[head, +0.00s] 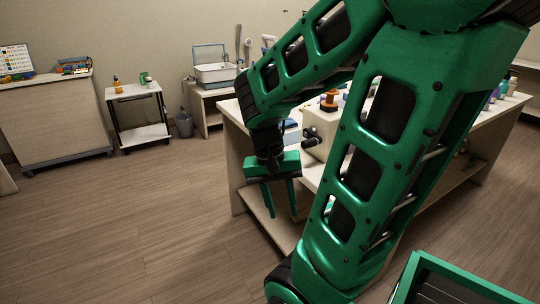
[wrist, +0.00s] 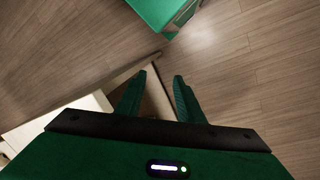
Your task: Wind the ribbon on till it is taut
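My gripper (head: 283,213) hangs fingers down in front of the near left end of the long workbench (head: 240,155). Its two fingers are apart with nothing between them. In the wrist view my gripper (wrist: 160,77) is also open and empty, above the floor and a shelf edge. A cream box-shaped machine (head: 322,128) stands on the bench behind and right of my gripper, partly hidden by my arm. A black knob or crank (head: 312,138) sticks out of its left side. An orange-brown piece (head: 330,101) sits on top. I cannot make out a ribbon.
The bench has a low shelf (head: 270,226). Several bottles (head: 505,84) stand on its far right. Along the back wall are a cabinet (head: 55,120), a small trolley (head: 139,133), a grey bin (head: 184,124) and a sink unit (head: 215,73). The floor (head: 120,220) at left is clear.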

